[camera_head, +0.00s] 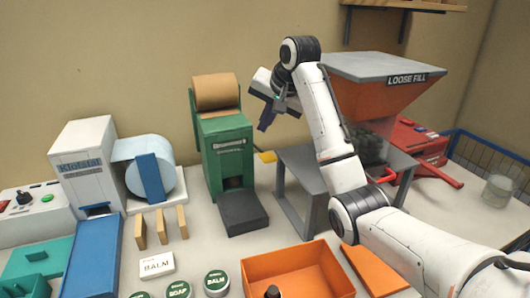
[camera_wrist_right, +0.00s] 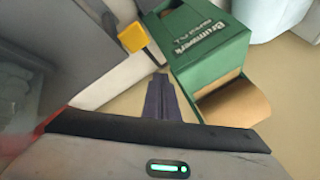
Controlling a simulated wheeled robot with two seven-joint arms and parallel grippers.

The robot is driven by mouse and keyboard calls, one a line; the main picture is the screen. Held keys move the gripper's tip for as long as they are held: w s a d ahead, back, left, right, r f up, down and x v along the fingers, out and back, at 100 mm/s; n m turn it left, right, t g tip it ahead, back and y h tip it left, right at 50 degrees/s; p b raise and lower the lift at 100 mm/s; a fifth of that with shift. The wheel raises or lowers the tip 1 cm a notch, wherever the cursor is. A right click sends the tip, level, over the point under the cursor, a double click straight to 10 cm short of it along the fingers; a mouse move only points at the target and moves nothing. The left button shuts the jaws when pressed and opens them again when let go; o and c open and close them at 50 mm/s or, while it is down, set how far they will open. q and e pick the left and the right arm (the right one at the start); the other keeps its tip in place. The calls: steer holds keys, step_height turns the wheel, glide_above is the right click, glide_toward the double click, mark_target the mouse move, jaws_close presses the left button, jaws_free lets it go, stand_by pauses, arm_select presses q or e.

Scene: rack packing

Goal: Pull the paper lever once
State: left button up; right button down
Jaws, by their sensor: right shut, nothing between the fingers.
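The green paper dispenser (camera_head: 227,150) stands at the back of the bench with a brown paper roll (camera_head: 216,92) on top. The paper lever's yellow handle (camera_head: 267,157) sticks out at its right side. The handle also shows in the right wrist view (camera_wrist_right: 133,37), left of the dispenser's green body (camera_wrist_right: 208,45). My right gripper (camera_head: 265,122) is shut and empty. It is above the handle, apart from it. Its dark fingers also show in the wrist view (camera_wrist_right: 160,90), below the handle in the picture. My left gripper is not in view.
A grey stand with the orange loose-fill hopper (camera_head: 372,88) is close on the right, partly behind my right arm. A dark tray (camera_head: 243,212) lies before the dispenser. An orange box (camera_head: 297,270) and orange lid (camera_head: 375,270) are in front. A white label machine (camera_head: 85,160) stands left.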

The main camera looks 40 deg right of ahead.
mark_target(267, 153)
steer(key=shift+s+a+f+b, duration=0.15)
steer(key=shift+f+b, duration=0.15)
steer(key=shift+f, duration=0.65)
steer(key=shift+s+d+f+b, duration=0.15)
steer(key=shift+f+b, duration=0.1)
steer(key=shift+f, duration=0.65)
steer(key=shift+a, duration=0.1)
steer(key=shift+f, duration=0.1)
stand_by(0.4)
steer(key=shift+s+f, duration=0.1)
steer(key=shift+f, duration=0.25)
steer(key=shift+s+f, duration=0.15)
steer(key=shift+f, duration=0.6)
stand_by(1.2)
steer(key=shift+p, duration=0.3)
steer(key=shift+w+r, duration=0.2)
steer(key=shift+r, duration=1)
steer(key=shift+w+r, duration=0.25)
steer(key=shift+r, duration=1)
steer(key=shift+w+r, duration=0.25)
steer(key=shift+r, duration=0.95)
